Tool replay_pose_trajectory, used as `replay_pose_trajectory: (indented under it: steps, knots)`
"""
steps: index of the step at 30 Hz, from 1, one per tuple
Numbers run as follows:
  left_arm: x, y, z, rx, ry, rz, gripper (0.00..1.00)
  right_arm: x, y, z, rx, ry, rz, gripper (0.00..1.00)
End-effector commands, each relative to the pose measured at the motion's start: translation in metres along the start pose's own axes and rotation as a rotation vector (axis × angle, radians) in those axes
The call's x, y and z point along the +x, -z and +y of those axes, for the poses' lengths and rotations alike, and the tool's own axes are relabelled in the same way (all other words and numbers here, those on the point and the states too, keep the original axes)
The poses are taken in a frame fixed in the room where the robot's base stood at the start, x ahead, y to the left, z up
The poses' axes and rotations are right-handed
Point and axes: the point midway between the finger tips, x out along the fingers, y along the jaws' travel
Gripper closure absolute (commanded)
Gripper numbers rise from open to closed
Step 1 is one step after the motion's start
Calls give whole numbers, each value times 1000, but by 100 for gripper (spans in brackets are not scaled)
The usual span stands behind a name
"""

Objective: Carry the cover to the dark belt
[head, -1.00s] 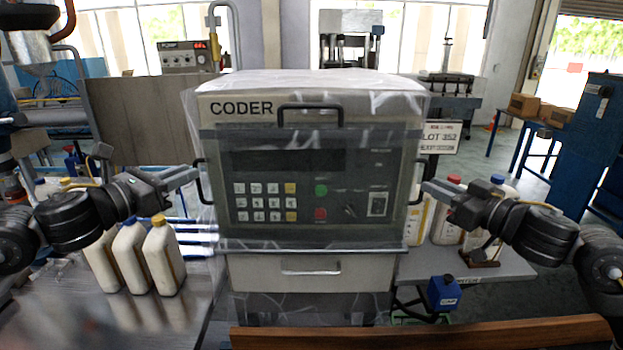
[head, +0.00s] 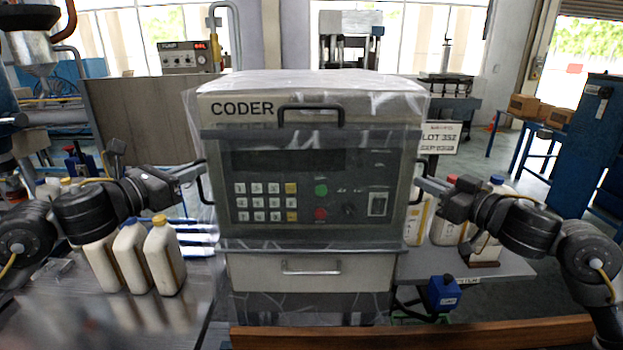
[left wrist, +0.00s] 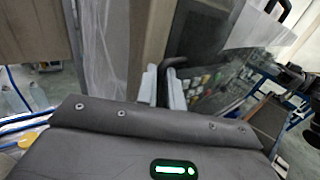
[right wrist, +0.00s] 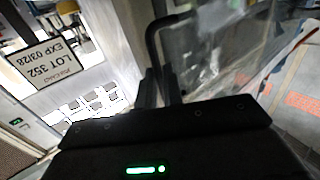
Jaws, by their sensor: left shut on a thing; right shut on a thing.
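A clear cover (head: 375,108) stands over the grey coder machine, with a black bar handle across its top front and a black handle on each side. My left gripper (head: 197,165) is shut on the left side handle, which also shows in the left wrist view (left wrist: 177,68). My right gripper (head: 422,184) is shut on the right side handle, which also shows in the right wrist view (right wrist: 152,42). The cover looks upright and level. I cannot make out a dark belt with certainty in any view.
White jugs (head: 131,258) stand on the metal table at the left. More bottles (head: 447,215) stand on the grey table at the right. A blue container (head: 444,294) sits lower right. A brown board edge (head: 415,333) crosses the front. A lot sign (head: 440,138) stands behind.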

Motion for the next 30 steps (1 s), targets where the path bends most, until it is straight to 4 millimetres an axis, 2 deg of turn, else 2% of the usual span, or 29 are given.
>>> replay_pose_trajectory:
  steps: [8, 22, 30]
  knots:
    - [0, -4, 0, -2, 0, -2, 100, 0, 3, 0, 0, 0, 0, 100]
    - [0, -46, 0, -3, 0, -3, 100, 0, 45, 0, 0, 0, 0, 100]
    - [0, -52, 0, -3, 0, -3, 100, 0, 50, 1, 0, 0, 0, 100]
